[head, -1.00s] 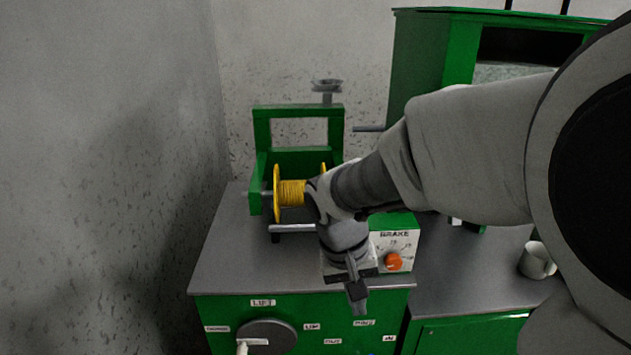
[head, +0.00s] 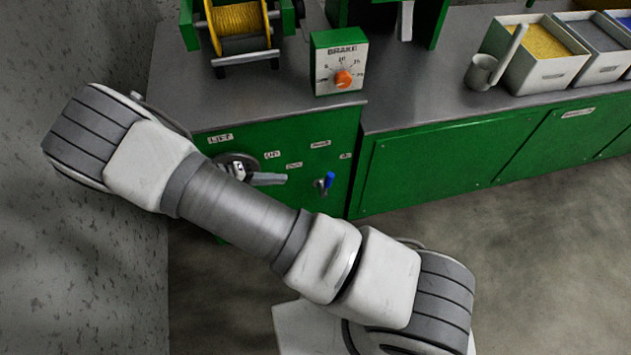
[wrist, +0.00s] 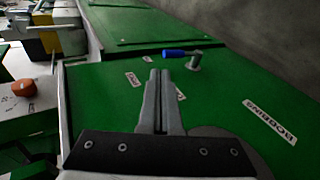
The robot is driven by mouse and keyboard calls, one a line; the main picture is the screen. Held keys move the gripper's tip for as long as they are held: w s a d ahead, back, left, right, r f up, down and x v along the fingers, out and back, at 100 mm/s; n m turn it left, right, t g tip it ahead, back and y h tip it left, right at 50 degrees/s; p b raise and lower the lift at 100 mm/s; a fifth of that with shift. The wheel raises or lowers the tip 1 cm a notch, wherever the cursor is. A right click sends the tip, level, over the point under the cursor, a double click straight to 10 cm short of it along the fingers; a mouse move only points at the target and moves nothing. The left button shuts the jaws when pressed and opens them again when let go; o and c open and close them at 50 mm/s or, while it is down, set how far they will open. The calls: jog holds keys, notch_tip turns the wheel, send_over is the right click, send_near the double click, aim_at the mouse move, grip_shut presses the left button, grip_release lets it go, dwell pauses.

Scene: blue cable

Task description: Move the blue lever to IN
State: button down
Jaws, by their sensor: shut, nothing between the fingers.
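The blue lever (head: 329,179) is on the green front panel, right of my gripper in the head view. Its blue handle (wrist: 175,53) extends left from a grey pivot (wrist: 195,62) in the wrist view, which is upward on the panel. The IN label (head: 345,156) is above and right of the lever, and the OUT label (head: 294,165) is to its left. My gripper (head: 283,179) is shut and empty, in front of the panel left of the lever. In the wrist view its fingers (wrist: 160,74) point toward the lever, with a gap between.
The brake box (head: 322,65) with an orange knob stands on the bench above. A mug (head: 481,72) and open bins (head: 542,77) stand at the right. The floor in front is clear.

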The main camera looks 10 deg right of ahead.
notch_tip(320, 180, down, 11)
jog(key=n+t+h, duration=0.2)
jog(key=n+t, duration=0.2)
jog(key=t, duration=0.3)
jog(key=b, duration=0.2)
send_near(326, 180)
jog(key=w+d+f, duration=0.1)
jog(key=w+d, duration=0.3)
jog(key=w, duration=0.1)
jog(key=shift+s+d+f, duration=0.1)
jog(key=shift+s+d, duration=0.1)
jog(key=shift+d, duration=0.25)
